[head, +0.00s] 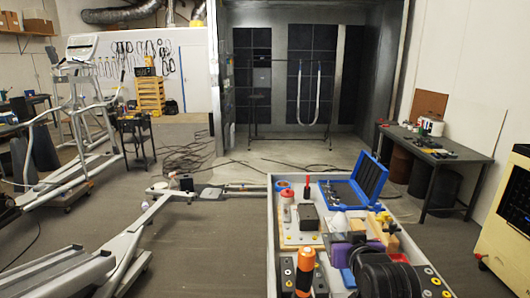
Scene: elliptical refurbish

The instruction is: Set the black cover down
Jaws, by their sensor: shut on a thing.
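I cannot tell for certain which thing is the black cover. A black, rounded, ribbed piece (388,278) is at the front right of the tray-like workbench, cut off by the bottom edge. A small black box-shaped piece (308,217) sits on a pale board in the left part of the workbench. The workbench (272,235) has a light rim and is crowded with tools and parts.
A blue open case (350,190) stands at the back of the workbench. An orange-and-black tool (305,272) stands upright at its front left. A long grey machine frame (115,250) lies on the floor to the left. A dark side table (440,155) stands against the right wall.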

